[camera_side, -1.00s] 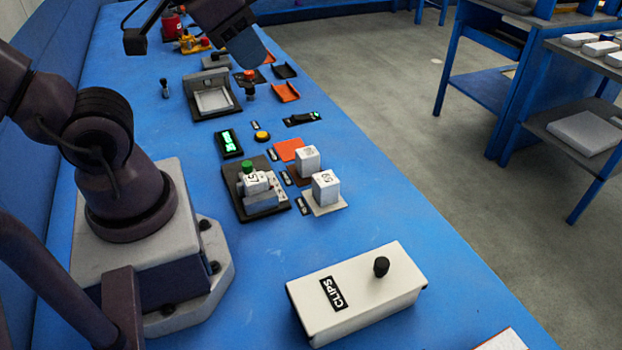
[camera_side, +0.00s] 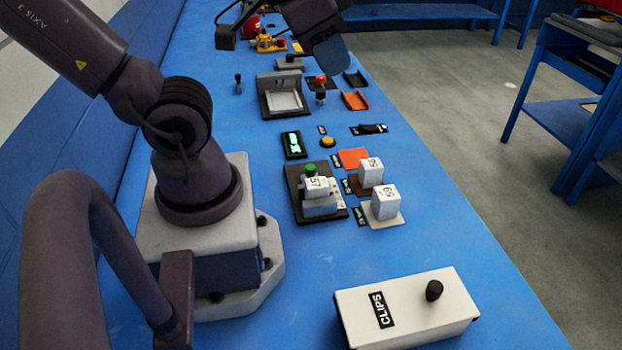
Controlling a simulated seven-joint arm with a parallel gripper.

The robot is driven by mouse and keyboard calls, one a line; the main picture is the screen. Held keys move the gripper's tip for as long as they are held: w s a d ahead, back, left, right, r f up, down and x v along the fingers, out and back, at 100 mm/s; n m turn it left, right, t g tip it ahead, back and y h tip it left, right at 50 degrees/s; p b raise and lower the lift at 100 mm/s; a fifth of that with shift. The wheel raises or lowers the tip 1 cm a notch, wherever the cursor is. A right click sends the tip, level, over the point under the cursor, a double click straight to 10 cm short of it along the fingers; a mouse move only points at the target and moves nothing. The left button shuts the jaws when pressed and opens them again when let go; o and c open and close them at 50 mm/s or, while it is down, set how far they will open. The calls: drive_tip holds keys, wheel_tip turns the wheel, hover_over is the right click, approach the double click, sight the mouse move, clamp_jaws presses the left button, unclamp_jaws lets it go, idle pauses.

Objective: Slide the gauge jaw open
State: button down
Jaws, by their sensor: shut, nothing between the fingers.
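The gauge appears to be the grey device (camera_side: 320,205) on a dark base plate (camera_side: 299,204), in the middle of the side view. It has a green knob (camera_side: 310,168). A white block marked 57 (camera_side: 317,187) sits at it. The block hides part of the device, so I cannot tell how its jaw stands. A display with green lit digits (camera_side: 293,145) lies just behind the gauge. My gripper (camera_side: 334,62) is shut and empty at the top of the view, beyond the gauge and well apart from it.
Two white blocks, one on a brown pad (camera_side: 370,171) and one on a pale pad (camera_side: 385,203), stand right of the gauge. A CLIPS box (camera_side: 408,310) is in front. A grey frame fixture (camera_side: 282,97), yellow button (camera_side: 327,142) and orange trays (camera_side: 355,100) lie behind.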

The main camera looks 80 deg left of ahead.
drive_tip(key=c, duration=1.8)
unclamp_jaws()
drive_tip(key=shift+c, duration=0.2)
drive_tip(key=o, duration=0.4)
drive_tip(key=shift+a, duration=0.1)
drive_tip(key=o, duration=0.5)
drive_tip(key=shift+w+a+f+n+g, duration=0.15)
drive_tip(key=shift+a+f+n+g, duration=0.2)
drive_tip(key=shift+a+f, duration=0.25)
drive_tip(key=shift+w+a+f+n+g, duration=0.15)
drive_tip(key=shift+a+f+n+g, duration=0.25)
drive_tip(key=shift+f, duration=0.25)
drive_tip(key=n+g, duration=0.4)
drive_tip(key=n, duration=0.9)
approach(310, 166)
drive_tip(key=shift+n, duration=0.25)
wheel_tip(310, 166, down, 11)
drive_tip(key=shift+d+r, duration=0.15)
drive_tip(key=shift+r, duration=0.05)
clamp_jaws()
